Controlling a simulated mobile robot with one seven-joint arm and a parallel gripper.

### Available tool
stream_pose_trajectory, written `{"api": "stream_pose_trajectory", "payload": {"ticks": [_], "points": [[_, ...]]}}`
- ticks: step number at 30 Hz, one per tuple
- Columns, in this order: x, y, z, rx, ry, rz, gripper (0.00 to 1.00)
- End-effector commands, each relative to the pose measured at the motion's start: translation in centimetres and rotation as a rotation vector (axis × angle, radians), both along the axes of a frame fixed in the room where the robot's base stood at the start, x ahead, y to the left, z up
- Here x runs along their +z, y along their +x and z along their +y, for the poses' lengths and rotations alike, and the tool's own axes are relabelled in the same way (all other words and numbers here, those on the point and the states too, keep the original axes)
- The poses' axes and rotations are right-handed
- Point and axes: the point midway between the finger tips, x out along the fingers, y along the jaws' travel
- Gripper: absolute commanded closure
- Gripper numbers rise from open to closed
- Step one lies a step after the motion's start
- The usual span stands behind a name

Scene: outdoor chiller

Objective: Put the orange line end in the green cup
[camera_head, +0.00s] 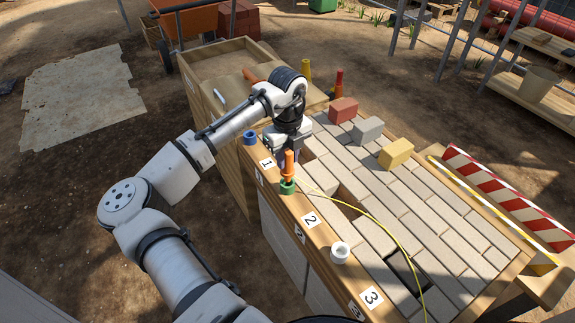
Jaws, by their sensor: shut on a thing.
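The orange line end (289,163) stands upright, its lower tip at the mouth of the green cup (288,187). I cannot tell whether the tip is inside the cup or just over it. A thin yellow line (383,228) runs from there in a curve over the bricks to the bottom of the picture. My gripper (288,153) points down and is shut on the upper part of the orange line end. Its fingers are partly hidden by the wrist and the line end. The green cup sits on the wooden edge rail between labels 1 and 2.
A blue cup (250,138) and a white cup (340,252) sit on the same rail. Red (343,110), grey (367,130) and yellow (396,153) bricks stand on the paving. The paving has open gaps. A striped barrier (510,196) lies at the right.

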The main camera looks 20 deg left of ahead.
Motion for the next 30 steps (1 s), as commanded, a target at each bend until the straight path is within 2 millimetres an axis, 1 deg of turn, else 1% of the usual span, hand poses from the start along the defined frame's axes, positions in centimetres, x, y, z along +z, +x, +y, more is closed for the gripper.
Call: {"api": "stream_pose_trajectory", "payload": {"ticks": [6,7,18,19,21,23,24,30], "points": [[-3.2,-0.1,0.0,0.000,-0.001,0.003,1.00],[-3.5,-0.1,0.0,0.000,-0.001,0.002,1.00],[-4.1,0.0,0.0,0.000,-0.001,0.001,1.00],[-4.0,0.0,0.0,0.000,0.000,0.000,0.70],[-4.0,0.0,0.0,0.000,0.000,0.000,0.60],[-4.0,0.0,0.0,0.000,0.000,0.000,0.53],[-4.0,0.0,0.0,0.000,0.000,0.000,0.50],[-4.0,0.0,0.0,0.000,-0.001,0.001,0.50]]}}
